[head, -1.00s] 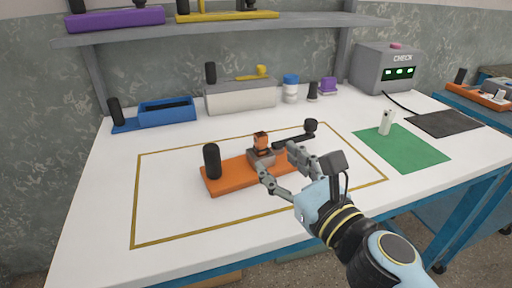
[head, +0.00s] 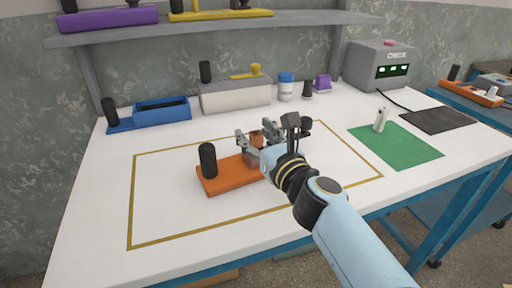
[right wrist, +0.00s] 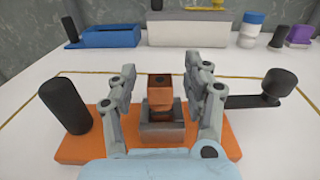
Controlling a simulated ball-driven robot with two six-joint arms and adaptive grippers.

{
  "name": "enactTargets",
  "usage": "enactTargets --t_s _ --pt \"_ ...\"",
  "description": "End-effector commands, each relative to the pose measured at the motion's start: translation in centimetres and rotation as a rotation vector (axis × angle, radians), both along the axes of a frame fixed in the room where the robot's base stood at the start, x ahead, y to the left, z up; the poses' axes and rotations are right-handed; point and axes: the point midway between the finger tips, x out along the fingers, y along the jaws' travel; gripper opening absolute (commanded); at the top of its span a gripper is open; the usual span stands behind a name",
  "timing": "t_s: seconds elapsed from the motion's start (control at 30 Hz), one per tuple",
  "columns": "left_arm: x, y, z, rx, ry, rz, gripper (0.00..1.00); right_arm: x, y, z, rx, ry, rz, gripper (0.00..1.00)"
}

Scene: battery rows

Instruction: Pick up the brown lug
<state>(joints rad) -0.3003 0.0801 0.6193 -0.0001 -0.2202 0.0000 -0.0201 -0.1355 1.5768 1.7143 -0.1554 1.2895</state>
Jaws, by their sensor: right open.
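The brown lug (right wrist: 160,94) stands upright in a grey holder (right wrist: 162,132) on an orange fixture (right wrist: 86,143). In the head view the lug (head: 256,137) is partly hidden by my right gripper (head: 257,133). My right gripper is open, and in the right wrist view its two fingers (right wrist: 160,88) stand on either side of the lug, with a gap visible on both sides. The fixture (head: 222,176) has a black upright handle (head: 208,160) at its left end and a black-knobbed lever (right wrist: 278,84) at its right. My left gripper is out of view.
A green mat (head: 398,146) with a small white object (head: 381,120) lies to the right. A blue tray (head: 160,111), a grey box (head: 235,95) and a white jar (head: 286,88) stand along the back. The table inside the yellow outline is otherwise clear.

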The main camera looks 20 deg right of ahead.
Motion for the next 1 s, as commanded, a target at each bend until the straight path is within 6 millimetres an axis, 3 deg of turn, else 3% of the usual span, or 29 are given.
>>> enactTargets --t_s 0.17,0.53,1.0 --pt "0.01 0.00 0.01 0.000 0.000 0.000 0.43 -0.03 0.01 -0.01 0.000 0.000 0.000 0.49" --pt "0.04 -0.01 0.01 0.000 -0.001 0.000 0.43 -0.05 0.00 0.00 -0.001 0.000 0.000 0.00" --pt "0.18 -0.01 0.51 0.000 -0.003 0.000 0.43 -0.04 0.00 0.59 -0.001 -0.001 0.000 0.00"
